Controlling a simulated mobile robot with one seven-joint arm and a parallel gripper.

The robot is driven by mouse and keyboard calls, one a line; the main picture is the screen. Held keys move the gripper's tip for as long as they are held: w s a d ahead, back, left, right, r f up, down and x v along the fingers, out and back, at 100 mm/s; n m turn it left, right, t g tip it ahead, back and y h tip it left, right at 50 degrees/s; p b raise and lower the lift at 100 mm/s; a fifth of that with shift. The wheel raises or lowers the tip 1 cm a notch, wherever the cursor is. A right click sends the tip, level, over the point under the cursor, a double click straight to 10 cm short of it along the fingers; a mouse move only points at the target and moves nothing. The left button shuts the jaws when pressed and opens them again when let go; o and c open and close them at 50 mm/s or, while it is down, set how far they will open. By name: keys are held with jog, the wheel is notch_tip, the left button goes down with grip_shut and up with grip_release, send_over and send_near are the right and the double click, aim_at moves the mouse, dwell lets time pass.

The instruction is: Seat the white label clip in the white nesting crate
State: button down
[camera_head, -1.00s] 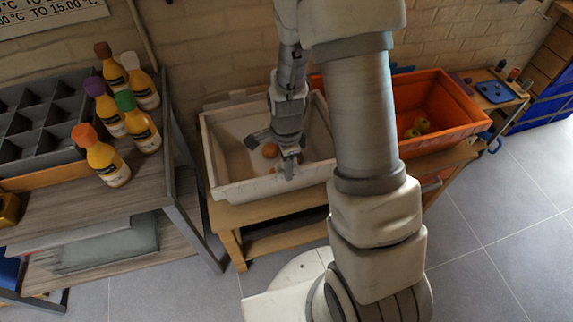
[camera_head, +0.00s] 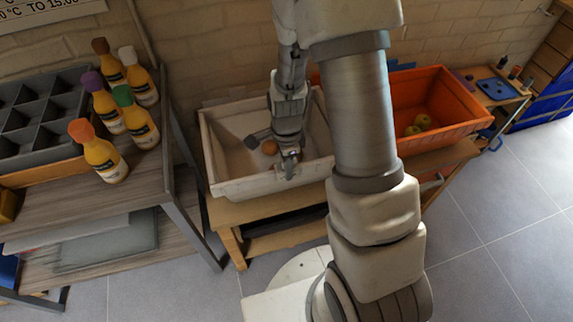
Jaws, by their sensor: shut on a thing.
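The white nesting crate (camera_head: 222,186) stands on a wooden stand, left of my arm. An orange-brown round item (camera_head: 269,147) lies inside it. My gripper (camera_head: 288,168) points down at the crate's front wall, over or at its rim. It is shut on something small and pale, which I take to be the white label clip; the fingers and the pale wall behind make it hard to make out. I cannot tell whether the clip touches the crate wall.
An orange crate (camera_head: 452,132) with yellow-green fruit (camera_head: 422,121) stands to the right, partly behind my arm. Several bottles (camera_head: 99,152) and a grey divided tray (camera_head: 40,122) stand on the left shelf. A blue tray (camera_head: 495,89) sits far right. Grey floor is free at right.

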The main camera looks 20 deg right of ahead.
jog(key=shift+f, duration=0.35)
jog(key=shift+c, duration=2.4)
grip_release()
jog(key=shift+r, duration=0.1)
notch_tip(320, 180, up, 17)
jog(key=p, duration=0.4)
jog(key=shift+r+p, duration=0.2)
jog(key=shift+p, duration=0.2)
